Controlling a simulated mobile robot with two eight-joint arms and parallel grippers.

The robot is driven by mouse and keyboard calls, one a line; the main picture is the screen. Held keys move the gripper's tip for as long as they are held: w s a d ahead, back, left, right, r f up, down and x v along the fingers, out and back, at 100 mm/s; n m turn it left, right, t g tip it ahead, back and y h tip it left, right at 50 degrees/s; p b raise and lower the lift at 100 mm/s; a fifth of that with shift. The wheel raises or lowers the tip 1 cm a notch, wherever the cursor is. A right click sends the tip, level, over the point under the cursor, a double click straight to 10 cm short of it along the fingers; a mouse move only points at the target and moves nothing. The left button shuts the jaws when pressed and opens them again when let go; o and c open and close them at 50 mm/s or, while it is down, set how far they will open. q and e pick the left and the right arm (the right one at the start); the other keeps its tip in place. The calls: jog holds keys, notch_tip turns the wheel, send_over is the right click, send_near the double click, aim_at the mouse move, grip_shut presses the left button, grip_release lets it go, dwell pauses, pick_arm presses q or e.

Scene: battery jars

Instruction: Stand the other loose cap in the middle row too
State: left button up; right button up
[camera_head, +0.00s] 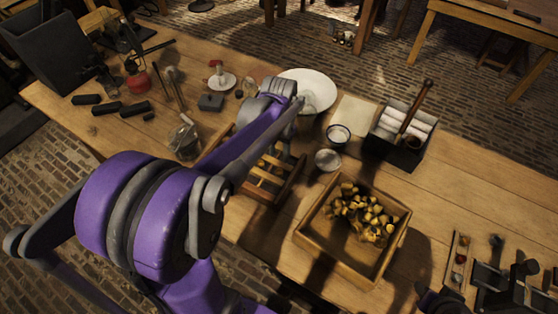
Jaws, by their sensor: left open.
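My left arm, purple and grey, reaches from the lower left over the table. Its gripper (281,146) is open above the slatted wooden rack (291,187); the forearm hides most of it, and I see nothing held. The rack has light wooden bars, and its left part is behind my arm. I cannot make out a loose cap or the rack's middle row for certain.
A wooden tray (322,249) holds several yellow and dark pieces. Two small round vessels, one dark-rimmed (338,135) and one grey (327,160), stand behind it. A white plate (318,82) and a dark box of white rolls (393,153) are farther back. A glass jar (185,143) stands left.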

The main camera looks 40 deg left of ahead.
pick_arm(q)
jog(key=s+d+r+m+t, duration=0.1)
jog(key=s+d+t, duration=0.4)
jog(key=s+d, duration=0.6)
jog(key=shift+d+r+t, duration=0.35)
jog(key=shift+d+t, duration=0.05)
jog(key=shift+d, duration=0.75)
jog(key=shift+a, duration=0.1)
